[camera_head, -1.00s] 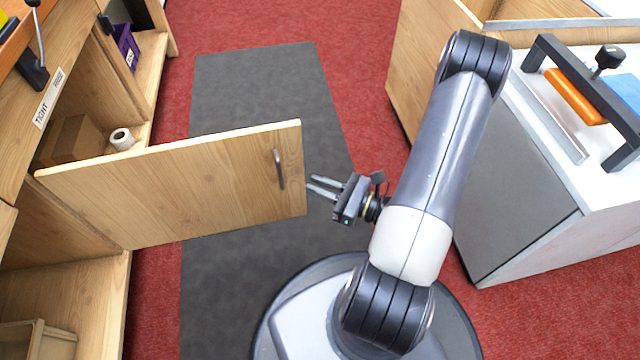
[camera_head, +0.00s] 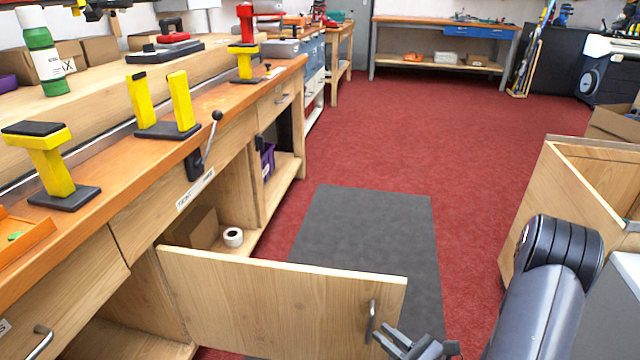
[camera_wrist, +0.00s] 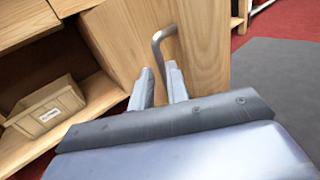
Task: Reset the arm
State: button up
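My gripper (camera_head: 402,343) is at the bottom of the head view, just right of the open cabinet door (camera_head: 280,300). In the wrist view the two fingers of my gripper (camera_wrist: 158,85) stand apart with a gap between them. The door's bent metal handle (camera_head: 370,322) is close to the fingertips. In the wrist view the handle (camera_wrist: 157,48) rises just beyond the fingers; whether they touch it I cannot tell. Nothing shows held between the fingers.
The door stands out from the workbench (camera_head: 150,195) over a grey mat (camera_head: 370,235). A cardboard box (camera_head: 195,228) and a white roll (camera_head: 233,237) are inside the cabinet. A wooden crate (camera_head: 590,180) stands at right. Red floor beyond the mat is clear.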

aim_at(372, 325)
jog(key=shift+b+x, duration=0.45)
jog(key=shift+x, duration=2.05)
